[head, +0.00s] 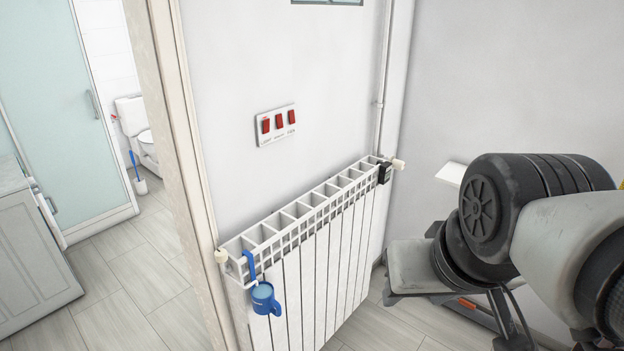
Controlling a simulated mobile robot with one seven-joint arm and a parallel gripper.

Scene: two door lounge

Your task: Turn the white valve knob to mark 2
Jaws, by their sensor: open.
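A white radiator (318,262) stands against the wall in the middle of the head view. A small white valve knob (398,164) sticks out at its upper right end, beside a small black piece (384,174). Any marks on the knob are too small to read. Another small cream knob (221,255) sits at the radiator's near left end. My arm fills the right side of the view, apart from the valve knob in the picture. My gripper is not in view.
A blue mug-shaped container (264,299) hangs from the radiator's left end. A panel with three red switches (278,125) is on the wall above. A vertical pipe (382,80) runs near the corner. A doorway at left opens to a bathroom with a toilet (137,122).

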